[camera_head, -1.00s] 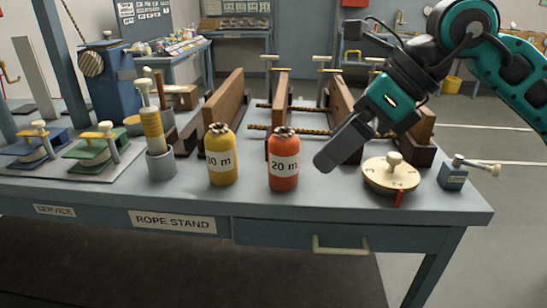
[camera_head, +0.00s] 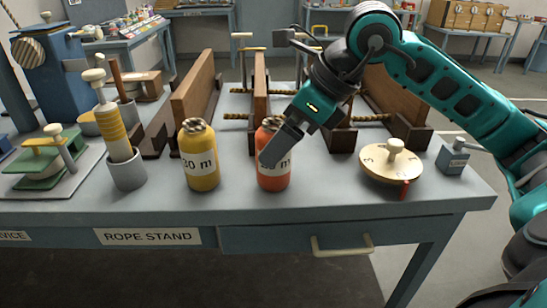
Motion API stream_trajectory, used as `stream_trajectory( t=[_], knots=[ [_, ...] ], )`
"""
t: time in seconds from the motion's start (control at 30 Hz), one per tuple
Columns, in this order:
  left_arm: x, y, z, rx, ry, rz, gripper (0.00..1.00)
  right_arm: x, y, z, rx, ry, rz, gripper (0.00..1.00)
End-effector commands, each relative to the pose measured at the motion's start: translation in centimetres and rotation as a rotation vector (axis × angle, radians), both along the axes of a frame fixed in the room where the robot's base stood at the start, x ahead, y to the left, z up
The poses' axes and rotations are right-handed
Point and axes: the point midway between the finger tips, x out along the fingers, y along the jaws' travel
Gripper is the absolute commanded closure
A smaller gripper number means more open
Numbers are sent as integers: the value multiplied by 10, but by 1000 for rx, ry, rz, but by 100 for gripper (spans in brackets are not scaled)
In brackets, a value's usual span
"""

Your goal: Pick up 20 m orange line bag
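The orange 20 m line bag (camera_head: 273,181) stands upright near the front edge of the rope stand bench (camera_head: 240,204). My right gripper (camera_head: 270,158) comes in from the right and lies in front of the bag's upper right side in this view, hiding part of its label. I cannot tell whether it touches the bag or how far apart its fingers are. My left gripper is not in view.
A round cream dial (camera_head: 391,165) with a knob and a small blue block (camera_head: 452,160) stand to the right. Wooden dividers (camera_head: 197,95) rise behind the bags. A grey cup with a yellow-banded tool (camera_head: 127,170) stands left of the yellow bag.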

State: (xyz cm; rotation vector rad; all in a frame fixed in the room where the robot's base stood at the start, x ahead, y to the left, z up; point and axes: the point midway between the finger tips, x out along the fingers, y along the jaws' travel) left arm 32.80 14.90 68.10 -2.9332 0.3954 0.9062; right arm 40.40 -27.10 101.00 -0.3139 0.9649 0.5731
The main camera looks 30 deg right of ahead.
Motion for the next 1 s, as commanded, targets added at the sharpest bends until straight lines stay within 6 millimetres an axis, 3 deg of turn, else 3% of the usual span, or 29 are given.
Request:
stream_trajectory(
  t=[0.33,0.67,1.0],
  knots=[
    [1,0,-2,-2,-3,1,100,26,11,-37,2,4,1,5],
    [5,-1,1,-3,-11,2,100,29,13,-42,1,0,1,6],
    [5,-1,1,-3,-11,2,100,29,13,-42,0,1,1,38]
  ],
)
